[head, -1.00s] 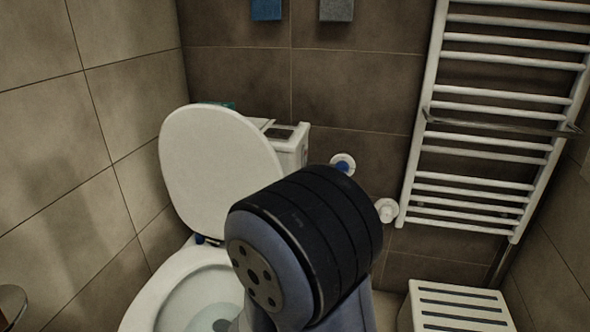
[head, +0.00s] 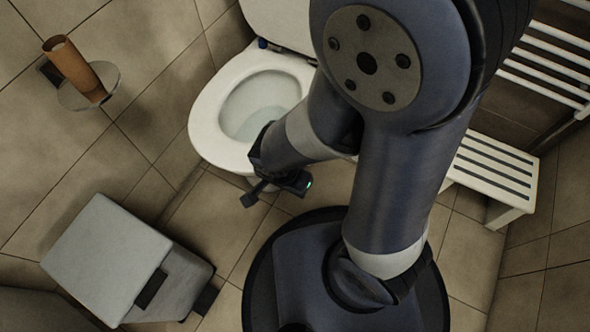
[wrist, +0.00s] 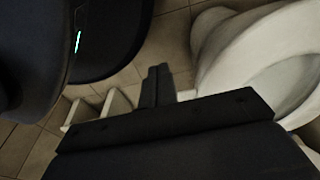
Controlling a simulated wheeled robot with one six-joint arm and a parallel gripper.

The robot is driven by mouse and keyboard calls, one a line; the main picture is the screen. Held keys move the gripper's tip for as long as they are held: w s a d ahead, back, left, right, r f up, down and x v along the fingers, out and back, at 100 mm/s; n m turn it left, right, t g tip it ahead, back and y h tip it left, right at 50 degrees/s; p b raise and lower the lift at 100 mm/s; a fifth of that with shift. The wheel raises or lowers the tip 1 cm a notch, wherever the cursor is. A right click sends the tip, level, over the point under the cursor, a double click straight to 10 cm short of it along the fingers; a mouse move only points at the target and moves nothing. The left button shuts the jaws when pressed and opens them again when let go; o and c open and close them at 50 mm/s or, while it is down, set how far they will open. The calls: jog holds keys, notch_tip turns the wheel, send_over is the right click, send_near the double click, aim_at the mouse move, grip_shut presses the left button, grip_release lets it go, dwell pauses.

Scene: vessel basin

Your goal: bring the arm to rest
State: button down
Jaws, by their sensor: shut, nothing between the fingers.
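My arm stands in the middle of the head view, folded over my round base. My gripper (head: 256,193) hangs low, in front of the toilet bowl and above the floor. In the wrist view my gripper (wrist: 157,75) has its two fingers together with nothing between them. The open toilet (head: 207,125) is just behind it, and its white side fills the right of the wrist view (wrist: 215,60). I cannot tell the exact gap between the gripper and the bowl.
A grey lidded bin (head: 95,250) stands at the lower left. A brown roll (head: 75,66) sits on a round wall holder (head: 108,80). A white slatted stool (head: 500,168) is at the right, below a towel rail (head: 540,77). Tiled floor (head: 215,215) is clear between bin and base.

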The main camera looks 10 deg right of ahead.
jog(key=shift+s+a+r, duration=0.2)
jog(key=shift+s+a, duration=0.3)
jog(key=shift+s, duration=0.2)
jog(key=w+d+f+b, duration=0.4)
jog(key=w+d+f, duration=0.1)
jog(key=w, duration=0.3)
jog(key=shift+d+f, duration=0.35)
jog(key=shift+f, duration=0.35)
